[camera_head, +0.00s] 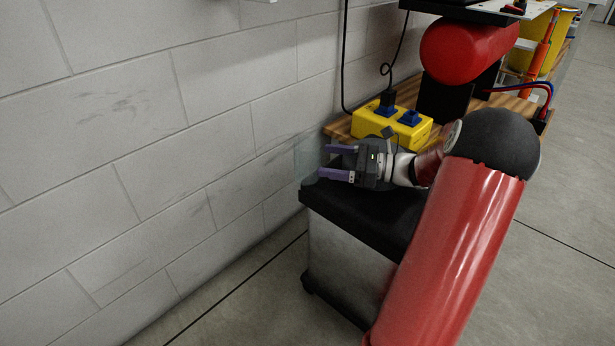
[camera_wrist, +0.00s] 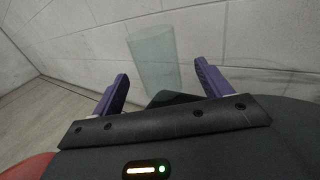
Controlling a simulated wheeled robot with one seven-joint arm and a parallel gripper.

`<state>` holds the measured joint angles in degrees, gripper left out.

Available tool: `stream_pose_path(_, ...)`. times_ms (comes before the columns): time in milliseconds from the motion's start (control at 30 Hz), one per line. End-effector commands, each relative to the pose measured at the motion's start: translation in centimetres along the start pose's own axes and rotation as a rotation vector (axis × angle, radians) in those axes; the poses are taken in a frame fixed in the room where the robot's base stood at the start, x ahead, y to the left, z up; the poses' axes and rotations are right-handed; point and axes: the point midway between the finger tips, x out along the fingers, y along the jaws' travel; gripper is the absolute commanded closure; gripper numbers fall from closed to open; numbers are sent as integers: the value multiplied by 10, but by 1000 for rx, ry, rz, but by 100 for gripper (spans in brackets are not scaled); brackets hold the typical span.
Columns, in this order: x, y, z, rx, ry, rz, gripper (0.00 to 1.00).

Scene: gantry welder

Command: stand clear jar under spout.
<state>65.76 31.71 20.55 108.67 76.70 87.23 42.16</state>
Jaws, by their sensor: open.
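The clear jar (camera_head: 308,162) is faint and glassy, at the far left corner of the black-topped cabinet (camera_head: 348,208), close to the wall. In the wrist view the jar (camera_wrist: 154,56) shows pale green just beyond and between the fingertips. Its exact contact with the cabinet top is hard to see. My gripper (camera_head: 324,160), with purple fingers, is open and points left at the jar. Its fingertips (camera_wrist: 162,72) are spread wider than the jar, and neither is seen pressing on it. I cannot make out a spout in either view.
A pale block wall (camera_head: 150,130) runs close behind and left of the jar. A yellow socket box (camera_head: 370,122) with blue plugs and a black cable sits on a wooden surface beyond my gripper. Bare floor lies at the right.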

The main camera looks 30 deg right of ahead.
Motion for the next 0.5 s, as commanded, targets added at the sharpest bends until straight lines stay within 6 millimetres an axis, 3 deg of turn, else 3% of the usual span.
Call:
stream_pose_path(67, 0, -1, -8, 3, -5, -3, 23)
stream_pose_path(500, 40, 2, -1, 3, -6, -3, 23)
